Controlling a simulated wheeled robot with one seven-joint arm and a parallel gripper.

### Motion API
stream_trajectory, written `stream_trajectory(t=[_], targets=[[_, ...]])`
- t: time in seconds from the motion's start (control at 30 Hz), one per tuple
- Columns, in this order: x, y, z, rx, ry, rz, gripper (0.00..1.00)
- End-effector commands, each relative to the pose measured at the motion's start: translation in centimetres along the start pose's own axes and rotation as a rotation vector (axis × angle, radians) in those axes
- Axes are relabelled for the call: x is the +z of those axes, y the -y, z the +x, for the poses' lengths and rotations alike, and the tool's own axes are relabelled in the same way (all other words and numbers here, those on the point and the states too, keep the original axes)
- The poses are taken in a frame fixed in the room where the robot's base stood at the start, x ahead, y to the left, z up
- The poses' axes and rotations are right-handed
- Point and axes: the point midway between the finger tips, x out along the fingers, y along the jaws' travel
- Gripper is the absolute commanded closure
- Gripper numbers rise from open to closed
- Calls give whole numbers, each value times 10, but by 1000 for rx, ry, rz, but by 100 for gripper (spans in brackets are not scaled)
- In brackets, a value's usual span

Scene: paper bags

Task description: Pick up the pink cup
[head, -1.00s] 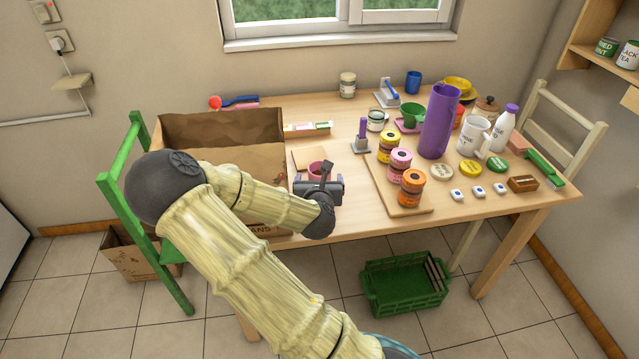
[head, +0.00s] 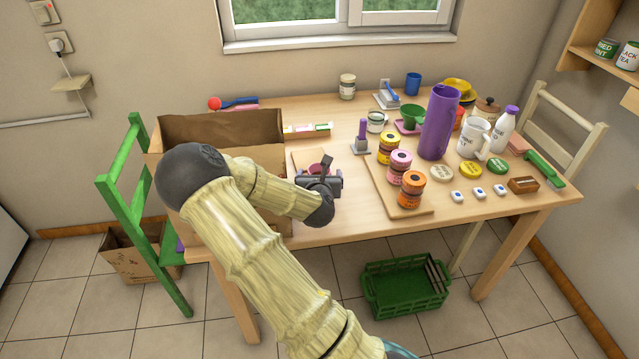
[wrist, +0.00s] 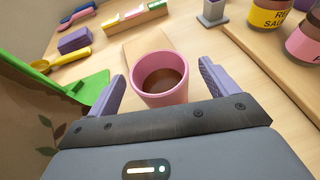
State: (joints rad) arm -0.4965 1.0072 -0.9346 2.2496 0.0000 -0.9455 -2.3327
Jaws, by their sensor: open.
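The pink cup (wrist: 160,76) stands upright on the table between my gripper's two fingers in the wrist view, with a brown content inside. In the head view only a part of the pink cup (head: 318,169) shows behind my gripper (head: 320,172). My gripper (wrist: 162,82) is open, its purple fingers on the left and right of the cup. A gap shows between the right finger and the cup and between the left finger and the cup.

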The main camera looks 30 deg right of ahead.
Motion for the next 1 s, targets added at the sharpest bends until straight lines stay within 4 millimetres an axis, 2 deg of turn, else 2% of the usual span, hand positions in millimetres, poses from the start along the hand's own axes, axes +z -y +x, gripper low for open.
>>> stream_trajectory(t=[0.03, 0.17, 0.67, 0.77, 0.93, 1.0], targets=[[0, 1, 7, -1, 2, 0, 14], [0, 0, 16, -1, 1, 2, 14], [1, 0, 16, -1, 1, 1, 14], [1, 0, 16, -1, 1, 1, 30], [1, 0, 16, -1, 1, 1, 63], [1, 0, 16, -1, 2, 1, 66]])
